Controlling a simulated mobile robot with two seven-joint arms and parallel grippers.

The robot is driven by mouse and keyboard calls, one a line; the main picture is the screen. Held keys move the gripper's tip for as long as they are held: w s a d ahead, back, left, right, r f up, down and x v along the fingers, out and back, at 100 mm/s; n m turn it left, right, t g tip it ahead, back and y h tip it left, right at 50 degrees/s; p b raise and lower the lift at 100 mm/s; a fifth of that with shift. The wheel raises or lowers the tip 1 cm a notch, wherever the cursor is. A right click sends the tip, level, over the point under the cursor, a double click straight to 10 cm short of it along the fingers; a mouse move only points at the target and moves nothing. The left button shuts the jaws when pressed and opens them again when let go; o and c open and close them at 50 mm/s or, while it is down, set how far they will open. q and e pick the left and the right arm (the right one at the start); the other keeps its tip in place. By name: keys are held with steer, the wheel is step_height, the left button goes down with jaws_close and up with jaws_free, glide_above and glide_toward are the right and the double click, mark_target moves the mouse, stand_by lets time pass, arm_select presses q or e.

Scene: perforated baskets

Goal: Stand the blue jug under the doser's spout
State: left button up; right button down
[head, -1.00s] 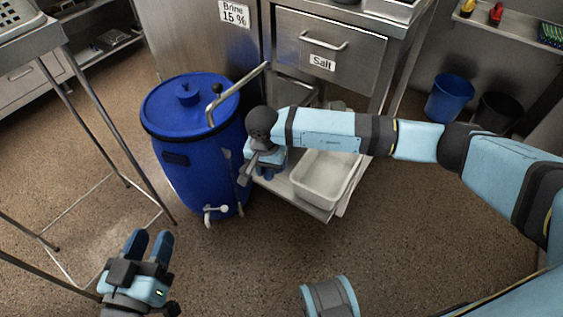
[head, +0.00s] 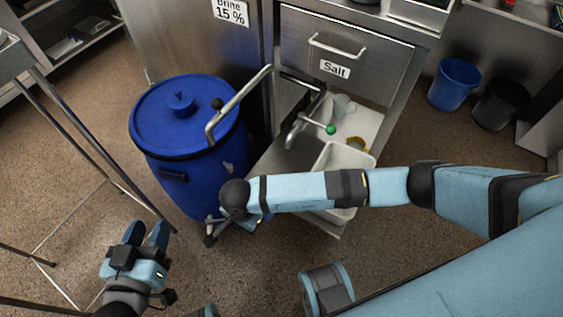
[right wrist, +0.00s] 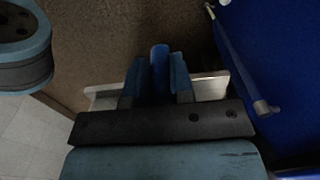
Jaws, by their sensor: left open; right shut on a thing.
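My right gripper (head: 212,232) is low in front of the big blue barrel, partly covered by its own wrist. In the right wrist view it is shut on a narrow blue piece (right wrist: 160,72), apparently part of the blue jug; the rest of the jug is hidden. A curved metal spout (head: 296,130) with a green ball stands over the low shelf under the salt drawer; it looks like the doser's. My left gripper (head: 146,240) is open and empty at the lower left, above the floor.
The lidded blue barrel (head: 165,125) carries a bent metal pipe. A whitish jug (head: 342,106), a yellow ring-like thing (head: 355,143) and a white tub (head: 330,155) are on the low shelf. A metal rack (head: 75,130) stands left. Two bins stand at the back right.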

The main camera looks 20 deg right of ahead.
steer(key=w+d, duration=0.1)
steer(key=d, duration=0.1)
steer(key=w+d+b, duration=0.1)
steer(key=w, duration=0.1)
steer(key=shift+w+d, duration=0.2)
steer(key=shift+d, duration=0.15)
steer(key=w+d+f+b, duration=0.1)
steer(key=w+d, duration=0.2)
steer(key=w+d+f+b, duration=0.1)
steer(key=w+d, duration=0.2)
steer(key=w+d+f+b, duration=0.1)
steer(key=w+d, duration=0.1)
steer(key=d, duration=0.1)
steer(key=shift+w+d+f, duration=0.15)
steer(key=shift+w, duration=0.25)
steer(key=shift+f, duration=0.15)
arm_select(q)
step_height(320, 180, up, 6)
steer(key=d+t+h, duration=0.2)
steer(key=t, duration=0.1)
steer(key=shift+d+r+h, duration=0.2)
steer(key=shift+d+h, duration=0.05)
steer(key=shift+h, duration=0.15)
arm_select(e)
steer(key=c, duration=1)
jaws_free()
